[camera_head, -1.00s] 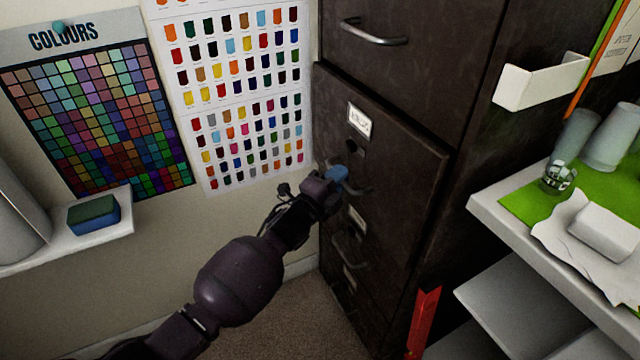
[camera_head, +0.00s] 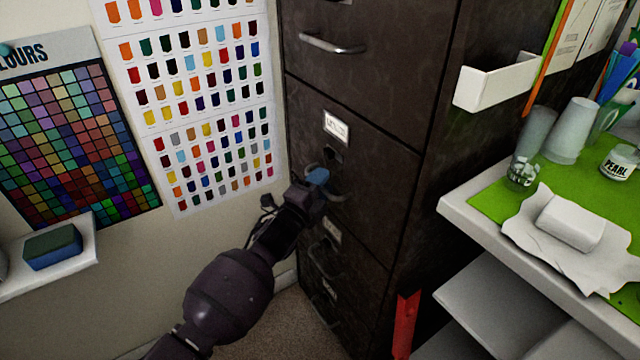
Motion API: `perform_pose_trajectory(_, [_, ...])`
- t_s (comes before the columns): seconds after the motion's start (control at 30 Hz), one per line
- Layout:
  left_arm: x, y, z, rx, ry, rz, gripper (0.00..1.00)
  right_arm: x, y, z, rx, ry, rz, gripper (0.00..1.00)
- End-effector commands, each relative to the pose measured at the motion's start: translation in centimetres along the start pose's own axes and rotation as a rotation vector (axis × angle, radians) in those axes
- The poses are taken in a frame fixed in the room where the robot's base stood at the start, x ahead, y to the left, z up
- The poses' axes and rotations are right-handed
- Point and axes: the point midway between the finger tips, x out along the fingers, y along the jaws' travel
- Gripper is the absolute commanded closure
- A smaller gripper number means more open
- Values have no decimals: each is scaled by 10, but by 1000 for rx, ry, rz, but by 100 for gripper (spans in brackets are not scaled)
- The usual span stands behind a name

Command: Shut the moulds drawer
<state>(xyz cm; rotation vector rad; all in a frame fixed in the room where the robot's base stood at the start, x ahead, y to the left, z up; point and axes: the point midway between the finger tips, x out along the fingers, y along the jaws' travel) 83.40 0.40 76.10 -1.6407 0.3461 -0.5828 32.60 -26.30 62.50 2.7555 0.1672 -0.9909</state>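The dark brown filing cabinet (camera_head: 372,60) stands in the middle of the view, with several drawers one above another. The drawer (camera_head: 375,150) at my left gripper has a small white label (camera_head: 336,128), too blurred for me to read as moulds. Its front looks about level with the cabinet; I cannot tell whether a small gap remains. My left gripper (camera_head: 318,179), with blue fingertips, is at this drawer's curved metal handle (camera_head: 337,197) and overlaps it. I cannot tell whether the fingers grip the handle or only touch it. My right gripper is out of view.
A white bench (camera_head: 455,208) with a green mat, cups and a wrapped block stands at right. A red upright piece (camera_head: 404,325) is by the cabinet's foot. A small shelf (camera_head: 75,272) holding a sponge (camera_head: 52,246) is at left. Colour charts cover the wall.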

Motion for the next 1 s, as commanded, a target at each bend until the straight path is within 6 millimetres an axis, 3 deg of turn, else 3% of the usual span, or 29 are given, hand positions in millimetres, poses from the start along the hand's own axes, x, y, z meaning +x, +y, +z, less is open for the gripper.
perform_pose_trajectory(0.37, [-13, -2, 1, 2, 0, -2, 63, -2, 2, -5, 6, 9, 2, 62])
perform_pose_trajectory(0.8, [-78, -4, 0, 3, 0, -3, 63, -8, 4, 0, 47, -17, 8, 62])
perform_pose_trajectory(1.0, [-100, -2, 0, 2, 1, -2, 63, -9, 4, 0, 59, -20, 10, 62])
